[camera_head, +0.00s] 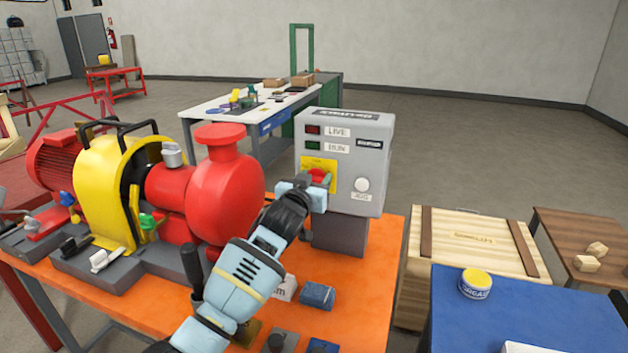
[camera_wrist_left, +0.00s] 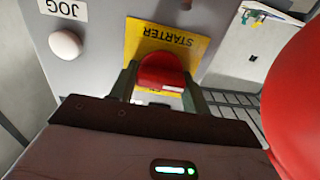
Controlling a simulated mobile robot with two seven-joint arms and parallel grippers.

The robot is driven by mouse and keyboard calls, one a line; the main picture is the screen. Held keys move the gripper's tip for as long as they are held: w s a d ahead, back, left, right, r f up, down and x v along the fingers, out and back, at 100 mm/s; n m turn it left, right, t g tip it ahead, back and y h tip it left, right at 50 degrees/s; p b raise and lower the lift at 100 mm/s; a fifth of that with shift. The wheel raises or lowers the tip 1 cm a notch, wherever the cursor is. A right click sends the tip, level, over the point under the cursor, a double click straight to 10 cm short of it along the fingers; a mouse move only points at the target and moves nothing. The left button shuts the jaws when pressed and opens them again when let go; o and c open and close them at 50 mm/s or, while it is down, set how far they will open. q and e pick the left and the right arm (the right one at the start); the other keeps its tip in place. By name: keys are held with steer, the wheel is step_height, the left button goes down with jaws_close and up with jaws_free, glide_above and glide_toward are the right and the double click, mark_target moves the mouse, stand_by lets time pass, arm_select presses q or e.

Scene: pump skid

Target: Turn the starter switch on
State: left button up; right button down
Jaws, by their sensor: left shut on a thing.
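The starter switch (camera_head: 319,176) is a red rotary knob on a yellow plate on the grey control box (camera_head: 371,150). In the left wrist view the red knob (camera_wrist_left: 162,72) sits in front of the yellow plate marked STARTER (camera_wrist_left: 170,38). My left gripper (camera_head: 303,190) reaches the knob from the front, and its two fingers (camera_wrist_left: 160,85) stand on either side of the knob, shut on it. The gripper partly hides the knob in the head view. My right gripper is not in view.
A white JOG button (camera_head: 362,184) is right of the switch. The red pump (camera_head: 226,185) and yellow guard (camera_head: 105,180) stand close on the left. Loose parts, including a blue block (camera_head: 318,295), lie on the orange bench top (camera_head: 375,280). A wooden crate (camera_head: 475,240) stands at right.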

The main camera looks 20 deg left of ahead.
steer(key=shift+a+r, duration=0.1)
arm_select(q)
steer(key=shift+o, duration=0.2)
steer(key=shift+r+m+p, duration=0.15)
steer(key=shift+m+p, duration=0.3)
steer(key=shift+m, duration=0.65)
steer(key=m, duration=0.2)
steer(key=shift+m+p, duration=0.3)
steer(key=shift+p, duration=0.1)
steer(key=m, duration=0.2)
steer(key=shift+d+m+p, duration=0.1)
steer(key=shift+m+p, duration=0.25)
steer(key=shift+m, duration=0.05)
steer(key=m, duration=0.4)
steer(key=shift+f+p, duration=0.2)
steer(key=shift+p, duration=0.15)
steer(key=m, duration=0.3)
steer(key=shift+f, duration=0.1)
steer(key=shift+f+m, duration=0.1)
steer(key=shift+m, duration=1.5)
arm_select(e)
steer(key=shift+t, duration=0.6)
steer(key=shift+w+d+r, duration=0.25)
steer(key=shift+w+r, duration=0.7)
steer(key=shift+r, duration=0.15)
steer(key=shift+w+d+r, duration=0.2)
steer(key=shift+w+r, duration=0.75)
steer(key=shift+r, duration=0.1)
